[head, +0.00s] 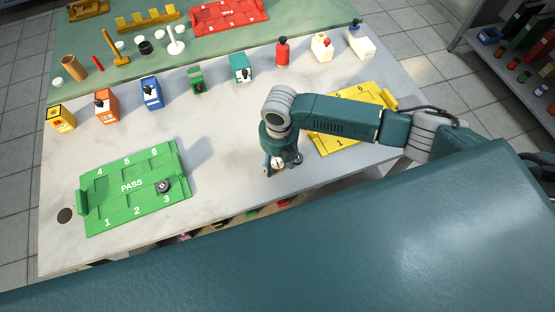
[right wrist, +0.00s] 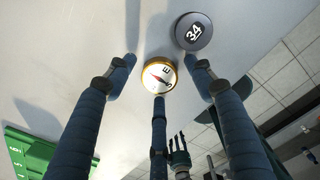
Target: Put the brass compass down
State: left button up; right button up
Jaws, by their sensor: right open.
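The brass compass (right wrist: 160,75) has a gold rim, a white dial and a red needle. It lies face up on or just above the pale tabletop; I cannot tell if it touches. My right gripper (right wrist: 160,73) is open, with its three blue fingers spread around the compass. In the head view my right gripper (head: 281,164) points down at the table's front part, and a bit of the compass (head: 278,162) shows between its fingers. My left gripper is not seen in the head view.
A dark disc marked 34 (right wrist: 194,31) lies close beside the compass. A green PASS tray (head: 131,186) with a dark disc on it is to the left. A yellow tray (head: 328,143) is partly behind my arm. Several coloured blocks stand in a row farther back.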

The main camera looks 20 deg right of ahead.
aim_at(278, 163)
notch_tip(278, 163, up, 12)
jog(key=b, duration=0.2)
jog(key=shift+d+r, duration=0.15)
jog(key=shift+r, duration=0.05)
dwell(0.4)
